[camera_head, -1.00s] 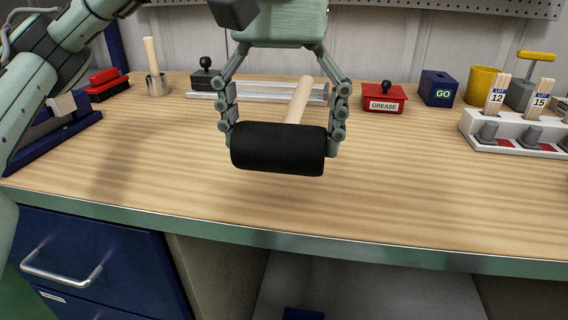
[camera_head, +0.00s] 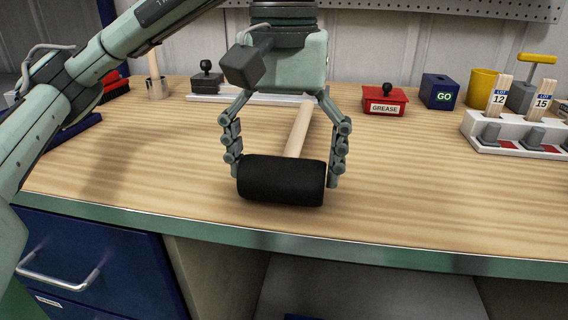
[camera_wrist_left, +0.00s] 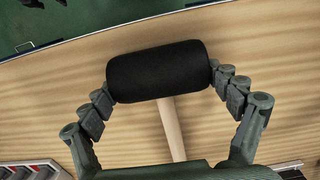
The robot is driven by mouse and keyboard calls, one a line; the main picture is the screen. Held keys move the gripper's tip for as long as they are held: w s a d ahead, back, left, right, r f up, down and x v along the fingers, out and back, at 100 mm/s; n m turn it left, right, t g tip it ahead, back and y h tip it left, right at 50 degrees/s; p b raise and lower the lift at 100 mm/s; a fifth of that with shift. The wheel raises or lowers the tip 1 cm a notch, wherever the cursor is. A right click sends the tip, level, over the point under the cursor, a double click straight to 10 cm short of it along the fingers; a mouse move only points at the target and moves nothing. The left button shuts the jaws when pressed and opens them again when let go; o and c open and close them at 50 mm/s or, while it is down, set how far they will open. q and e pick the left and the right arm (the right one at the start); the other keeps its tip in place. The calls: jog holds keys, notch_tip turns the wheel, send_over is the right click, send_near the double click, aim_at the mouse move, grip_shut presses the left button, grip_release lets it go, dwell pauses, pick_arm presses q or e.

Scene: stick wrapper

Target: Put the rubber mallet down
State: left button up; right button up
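The rubber mallet has a thick black head (camera_head: 282,181) and a pale wooden handle (camera_head: 299,128) that points away toward the back of the bench. My left gripper (camera_head: 284,172) reaches down over it, with one finger at each end of the head. In the left wrist view the fingertips press against both ends of the black head (camera_wrist_left: 158,72), and the handle (camera_wrist_left: 171,130) runs back below the palm. The head is at or very near the bench top; I cannot tell whether it touches. My right gripper is not in view.
The wooden bench (camera_head: 420,195) is clear around the mallet, with its green front edge (camera_head: 400,256) close by. Behind stand a red grease box (camera_head: 384,101), a blue GO box (camera_head: 440,92), a yellow cup (camera_head: 481,88) and a white stick rack (camera_head: 512,142).

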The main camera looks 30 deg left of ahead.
pick_arm(q)
jog(key=shift+o, duration=0.6)
jog(key=shift+r, duration=0.15)
jog(key=shift+r, duration=0.3)
notch_tip(320, 180, up, 12)
jog(key=p, duration=0.3)
jog(key=shift+f+p, duration=0.25)
jog(key=shift+p, duration=0.05)
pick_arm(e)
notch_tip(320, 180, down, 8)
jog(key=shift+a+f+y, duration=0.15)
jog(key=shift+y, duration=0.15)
